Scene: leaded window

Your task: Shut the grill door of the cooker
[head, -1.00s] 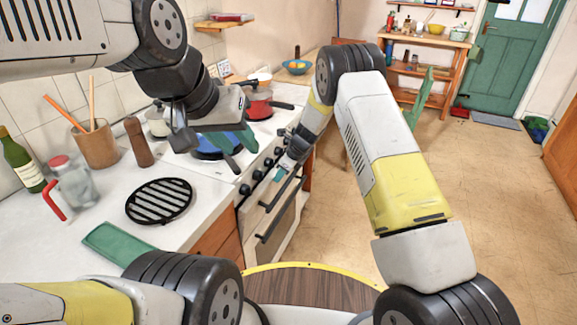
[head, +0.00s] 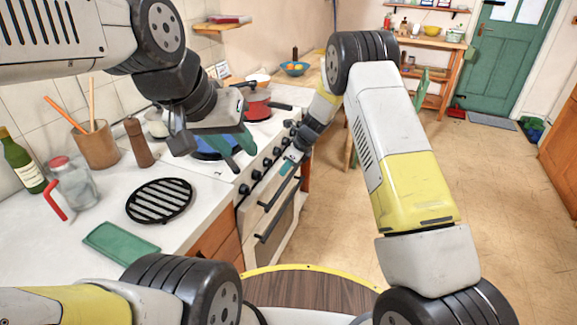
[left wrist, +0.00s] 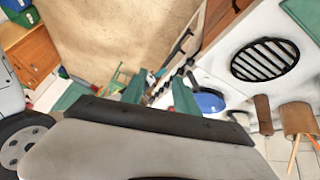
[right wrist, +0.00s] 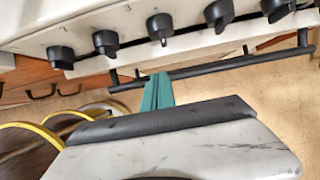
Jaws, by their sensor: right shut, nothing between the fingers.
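The white cooker (head: 175,160) stands along the left counter. Its grill door (head: 266,213) is below the row of black knobs, with a dark bar handle (right wrist: 235,64). The door looks closed or nearly so; I cannot tell if a small gap remains. My right gripper (head: 287,167) is shut and empty in front of the grill door. Its green fingertips (right wrist: 160,76) overlap the bar handle in the right wrist view; contact is unclear. My left gripper (head: 232,145) is open and empty above the hob, and its two fingers show apart in the left wrist view (left wrist: 158,92).
The oven door (head: 275,235) below is shut. A blue pan (head: 207,152) and a red pot (head: 257,103) stand on the hob. A black trivet (head: 160,200), a green cloth (head: 120,243) and a glass jar (head: 75,185) lie on the near counter. The floor at right is clear.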

